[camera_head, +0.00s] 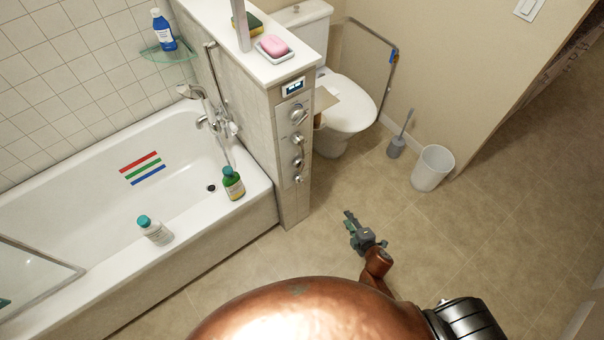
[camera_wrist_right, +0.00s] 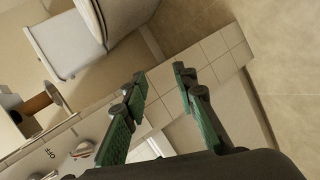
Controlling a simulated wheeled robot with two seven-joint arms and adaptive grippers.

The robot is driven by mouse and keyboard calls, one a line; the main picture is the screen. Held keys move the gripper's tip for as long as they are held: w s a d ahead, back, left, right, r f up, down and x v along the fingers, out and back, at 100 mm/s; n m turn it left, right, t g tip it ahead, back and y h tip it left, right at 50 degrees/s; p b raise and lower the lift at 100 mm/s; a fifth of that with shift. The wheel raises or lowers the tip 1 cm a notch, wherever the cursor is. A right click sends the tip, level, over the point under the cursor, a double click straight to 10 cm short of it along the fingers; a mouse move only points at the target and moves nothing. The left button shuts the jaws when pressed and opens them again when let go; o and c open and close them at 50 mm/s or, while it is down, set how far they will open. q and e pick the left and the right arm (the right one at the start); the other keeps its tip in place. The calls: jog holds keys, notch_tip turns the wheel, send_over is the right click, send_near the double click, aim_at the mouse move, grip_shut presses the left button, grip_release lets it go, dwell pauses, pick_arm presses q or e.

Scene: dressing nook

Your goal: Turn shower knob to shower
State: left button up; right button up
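The shower control panel (camera_head: 293,150) is on the narrow end of the tiled half wall. It has a small display (camera_head: 293,87) at the top and a column of several round metal knobs below, the largest knob (camera_head: 298,113) uppermost. I cannot read which knob is the shower one in the head view. In the right wrist view a knob (camera_wrist_right: 83,150) with a red mark sits by an "OFF" label at the lower left. My right gripper (camera_head: 349,215) is to the right of the panel, apart from it. Its fingers (camera_wrist_right: 160,76) are spread with nothing between them.
The bathtub (camera_head: 245,210) with a green bottle (camera_head: 233,183) and a white bottle (camera_head: 154,230) on its rim is at left. A toilet (camera_head: 345,105), brush (camera_head: 397,148) and white bin (camera_head: 432,168) stand behind. Floor (camera_head: 480,225) at right is clear.

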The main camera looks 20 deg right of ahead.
jog(key=w+a+r+n+t+y+b, duration=0.3)
jog(key=w+a+r+n+b, duration=0.2)
jog(key=w+r+n+b, duration=0.4)
jog(key=n+t+y+b, duration=0.25)
jog(key=n+b, duration=0.25)
jog(key=n, duration=0.5)
send_near(303, 167)
jog(key=w, duration=0.1)
jog(key=shift+g, duration=0.35)
jog(key=x, duration=0.6)
jog(key=shift+w+a+r+p, duration=0.1)
jog(key=shift+w+r+p, duration=0.1)
jog(key=shift+w+p, duration=0.1)
jog(key=shift+w+a, duration=0.25)
jog(key=shift+w, duration=0.3)
pick_arm(q)
jog(key=w, duration=0.1)
jog(key=w+d+r+g, duration=0.1)
jog(key=shift+w+d, duration=0.15)
jog(key=shift+w, duration=0.25)
pick_arm(e)
jog(key=shift+c, duration=0.6)
grip_shut()
